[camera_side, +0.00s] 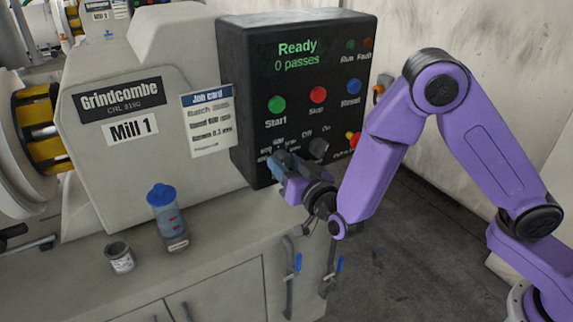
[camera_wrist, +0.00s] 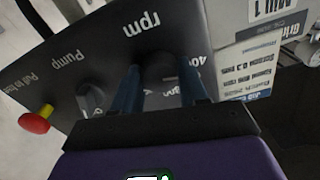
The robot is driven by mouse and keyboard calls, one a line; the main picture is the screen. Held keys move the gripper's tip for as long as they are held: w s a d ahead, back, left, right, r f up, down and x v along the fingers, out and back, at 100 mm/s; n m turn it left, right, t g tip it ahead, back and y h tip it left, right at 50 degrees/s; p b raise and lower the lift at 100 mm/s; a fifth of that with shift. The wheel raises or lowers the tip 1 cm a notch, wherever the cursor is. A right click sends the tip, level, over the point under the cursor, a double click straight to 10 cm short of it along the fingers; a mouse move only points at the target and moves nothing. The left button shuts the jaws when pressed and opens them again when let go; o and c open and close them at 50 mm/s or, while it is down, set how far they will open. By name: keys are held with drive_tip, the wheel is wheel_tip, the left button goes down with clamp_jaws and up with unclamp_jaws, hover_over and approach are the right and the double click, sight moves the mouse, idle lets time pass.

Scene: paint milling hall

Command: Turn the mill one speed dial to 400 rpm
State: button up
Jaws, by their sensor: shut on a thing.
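The mill one control panel (camera_side: 260,130) is a black box, its screen reading "Ready" and "0 passes". In the wrist view, the dark speed dial (camera_wrist: 160,62) sits under the "rpm" lettering, between my two blue fingers. My gripper (camera_side: 275,160) is at the panel's lower left and is shut on the dial; it also shows in the wrist view (camera_wrist: 160,84). In the side view my gripper covers the dial. Its pointer is too dark to read. Part of a "400" mark seems to show beside the right finger.
A grey pump knob (camera_wrist: 90,98) and a red-yellow pull knob (camera_wrist: 36,119) are close by on the panel. Start (camera_side: 277,104), stop (camera_side: 318,95) and reset (camera_side: 355,84) buttons sit above. A job card (camera_side: 208,122) is at left. A blue-lidded bottle (camera_side: 168,220) and small tin (camera_side: 119,257) stand on the bench.

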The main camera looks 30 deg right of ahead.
drive_tip(key=shift+n, duration=1.1)
drive_tip(key=o, duration=1)
drive_tip(key=shift+o, duration=0.2)
drive_tip(key=s, duration=1.7)
drive_tip(key=shift+s, duration=0.25)
